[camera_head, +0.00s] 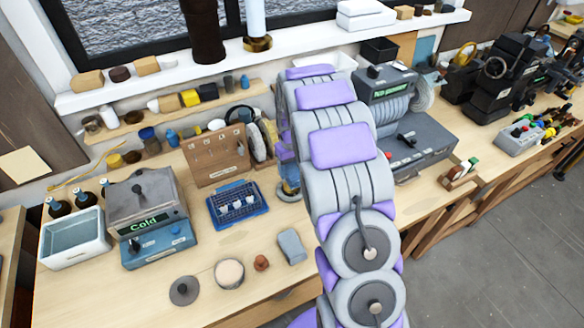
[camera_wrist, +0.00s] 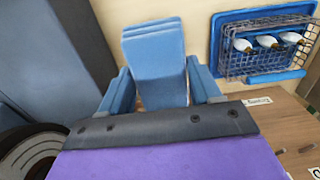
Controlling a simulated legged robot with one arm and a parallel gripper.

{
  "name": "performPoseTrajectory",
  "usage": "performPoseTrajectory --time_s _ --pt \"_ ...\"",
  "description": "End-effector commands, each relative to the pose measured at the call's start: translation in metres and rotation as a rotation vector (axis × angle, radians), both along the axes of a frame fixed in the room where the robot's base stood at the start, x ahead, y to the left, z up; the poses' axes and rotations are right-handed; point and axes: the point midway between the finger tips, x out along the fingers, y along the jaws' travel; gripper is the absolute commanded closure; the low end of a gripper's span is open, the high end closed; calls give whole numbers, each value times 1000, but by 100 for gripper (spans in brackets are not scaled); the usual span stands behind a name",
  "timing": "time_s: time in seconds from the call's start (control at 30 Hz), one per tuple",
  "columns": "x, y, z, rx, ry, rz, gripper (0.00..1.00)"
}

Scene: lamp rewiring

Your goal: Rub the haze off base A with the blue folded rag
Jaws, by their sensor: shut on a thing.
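My gripper (camera_wrist: 160,90) is shut on a blue folded rag (camera_wrist: 156,62), which stands up between the two blue fingers in the wrist view. Two round pieces lie on the bench front in the head view: a pale disc with a brown rim (camera_head: 229,273) and a dark grey disc with a small knob (camera_head: 184,290). No readable label shows which is base A.
A small brown knob-like piece (camera_head: 261,262) sits beside the pale disc. A blue tray with a wire basket of bulbs (camera_wrist: 268,75) is right of my gripper; it also shows in the head view (camera_head: 238,230).

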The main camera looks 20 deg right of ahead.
Motion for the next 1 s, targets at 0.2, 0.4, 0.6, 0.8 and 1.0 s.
performPoseTrajectory --time_s 0.2,0.4,0.6,0.8,1.0 --pt "-11 -1 12 -1 -3 0 65" --pt "-24 -1 23 0 -3 -1 65" --pt "-39 -1 34 0 -2 0 65" --pt "-52 -2 46 -1 -2 0 65" --pt "-59 -2 50 0 0 0 65"
